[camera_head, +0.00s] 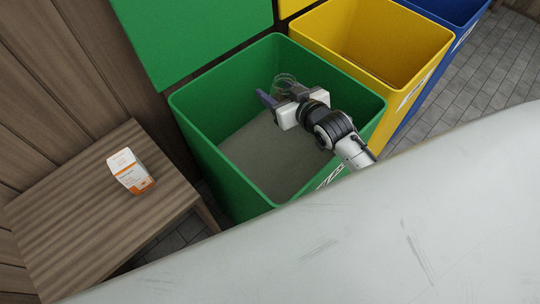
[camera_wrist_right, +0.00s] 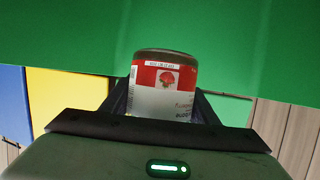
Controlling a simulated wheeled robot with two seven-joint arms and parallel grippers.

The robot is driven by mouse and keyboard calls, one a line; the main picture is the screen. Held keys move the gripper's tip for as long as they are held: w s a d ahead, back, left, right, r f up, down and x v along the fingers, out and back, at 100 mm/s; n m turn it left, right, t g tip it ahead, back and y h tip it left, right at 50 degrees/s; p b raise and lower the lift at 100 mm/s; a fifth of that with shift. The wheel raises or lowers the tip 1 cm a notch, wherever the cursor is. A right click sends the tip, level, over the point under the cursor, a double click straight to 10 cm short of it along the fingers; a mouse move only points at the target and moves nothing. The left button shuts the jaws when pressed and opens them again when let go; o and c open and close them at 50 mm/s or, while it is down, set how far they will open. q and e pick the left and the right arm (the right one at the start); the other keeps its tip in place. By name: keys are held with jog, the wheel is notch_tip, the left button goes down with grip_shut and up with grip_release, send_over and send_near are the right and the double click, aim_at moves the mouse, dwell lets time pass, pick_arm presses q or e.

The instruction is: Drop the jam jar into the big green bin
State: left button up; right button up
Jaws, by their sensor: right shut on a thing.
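My right gripper (camera_head: 278,98) is over the open mouth of the big green bin (camera_head: 205,153) in the head view. It is shut on the jam jar (camera_head: 286,80), a clear jar that is partly hidden by the gripper. In the right wrist view the jar (camera_wrist_right: 165,85) sits between the two fingers and shows a red and white label with a strawberry-like picture. The bin's grey floor is visible and bare below the gripper. My left gripper is not in view.
A yellow bin (camera_head: 435,48) and a blue bin (camera_head: 465,12) stand to the right of the green one. An orange and white box (camera_head: 130,172) stands on a wooden table (camera_head: 75,210) at the left. A pale scratched surface (camera_head: 400,240) fills the lower right.

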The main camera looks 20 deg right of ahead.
jog(key=o, duration=1.2)
jog(key=shift+r, duration=0.1)
jog(key=shift+o, duration=0.2)
jog(key=shift+s, duration=0.15)
jog(key=p+v, duration=0.1)
jog(key=v, duration=0.9)
